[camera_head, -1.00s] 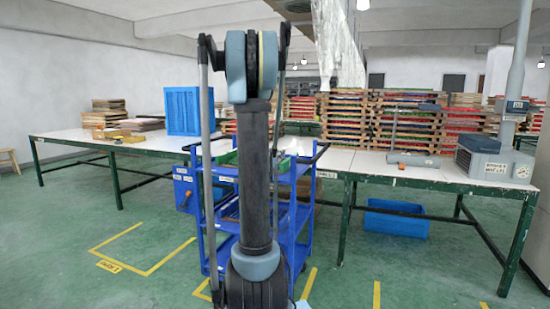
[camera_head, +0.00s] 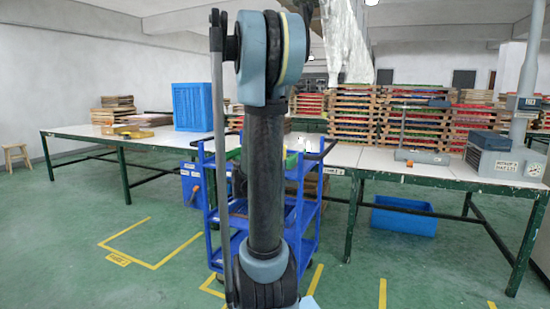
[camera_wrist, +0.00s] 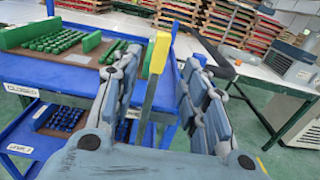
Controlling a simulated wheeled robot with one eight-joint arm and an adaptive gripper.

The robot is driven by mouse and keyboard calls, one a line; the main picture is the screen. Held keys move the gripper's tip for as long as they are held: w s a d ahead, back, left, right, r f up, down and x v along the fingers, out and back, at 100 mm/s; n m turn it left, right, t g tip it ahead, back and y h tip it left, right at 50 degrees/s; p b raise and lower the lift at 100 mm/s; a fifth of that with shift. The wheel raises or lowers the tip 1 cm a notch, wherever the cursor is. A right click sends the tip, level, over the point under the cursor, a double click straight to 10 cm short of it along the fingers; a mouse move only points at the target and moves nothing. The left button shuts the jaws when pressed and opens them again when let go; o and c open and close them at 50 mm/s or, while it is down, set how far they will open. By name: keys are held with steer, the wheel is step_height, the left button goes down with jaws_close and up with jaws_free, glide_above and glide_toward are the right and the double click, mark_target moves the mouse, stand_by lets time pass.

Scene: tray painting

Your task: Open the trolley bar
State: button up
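The blue trolley (camera_head: 310,190) stands behind my arm in the head view, with its middle covered by the arm. In the wrist view its top shelf (camera_wrist: 70,77) carries green parts. A flat upright bar (camera_wrist: 151,82), yellow above and green below, stands at the trolley's edge in the wrist view. My gripper (camera_wrist: 162,62) is open, with one finger on each side of the bar. A gap shows on the right; I cannot tell whether the left finger touches it. My gripper is hidden in the head view.
A long white table (camera_head: 100,141) stands to the left and another (camera_head: 440,174) to the right, both on green legs. A blue crate (camera_head: 403,216) lies under the right table. Stacked trays (camera_head: 395,125) stand behind. The green floor in front is clear, with yellow markings.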

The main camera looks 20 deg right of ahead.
steer(key=shift+s+a, duration=0.15)
steer(key=shift+s, duration=0.05)
steer(key=c, duration=0.3)
steer(key=shift+w+r+m, duration=0.1)
steer(key=shift+w+m, duration=0.2)
steer(key=c, duration=0.5)
steer(key=w+m+g, duration=0.1)
steer(key=m, duration=0.1)
steer(key=w+m+h, duration=0.1)
steer(key=w, duration=0.1)
steer(key=w+r+m+g+h, duration=0.1)
steer(key=m, duration=0.1)
steer(key=shift+w+d+m+g, duration=0.25)
steer(key=shift+d+m+g, duration=0.05)
steer(key=shift+d, duration=0.05)
jaws_close()
steer(key=w+a+f+m+g+h, duration=0.25)
steer(key=w+a+m+g, duration=0.7)
steer(key=m, duration=1.15)
steer(key=s+d, duration=0.3)
steer(key=d, duration=1)
steer(key=shift+r+g+h, duration=0.3)
steer(key=shift+g+h, duration=0.15)
